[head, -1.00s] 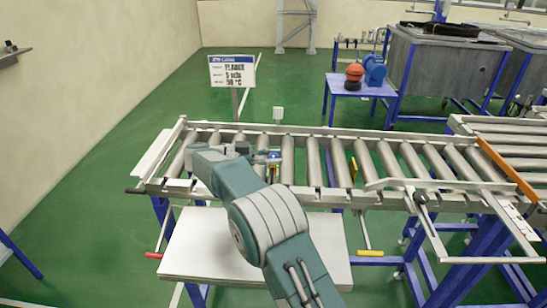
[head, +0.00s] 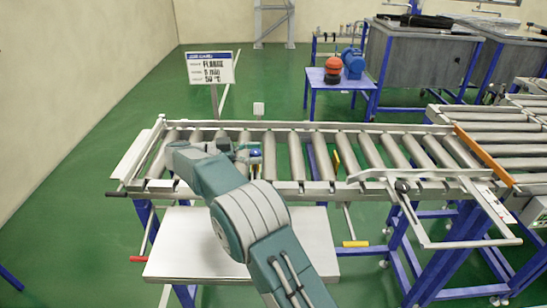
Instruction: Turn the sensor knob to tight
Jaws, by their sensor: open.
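My gripper (head: 243,154) is at the end of my teal arm, over the left part of the roller conveyor (head: 290,126). It looks open, with its fingers pointing right. A small blue and metallic part (head: 256,154) shows just at the fingertips, above the rollers; it may be the sensor knob, but it is too small to tell. I cannot tell whether the fingers touch it or which way any knob is turned. My arm hides part of the conveyor's left end.
A white board (head: 185,245) lies below the conveyor's front edge. A sign on a post (head: 211,68) stands behind it. A blue table (head: 338,86) with a red object (head: 333,66) and a blue motor (head: 353,63) is farther back. Green floor is open at left.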

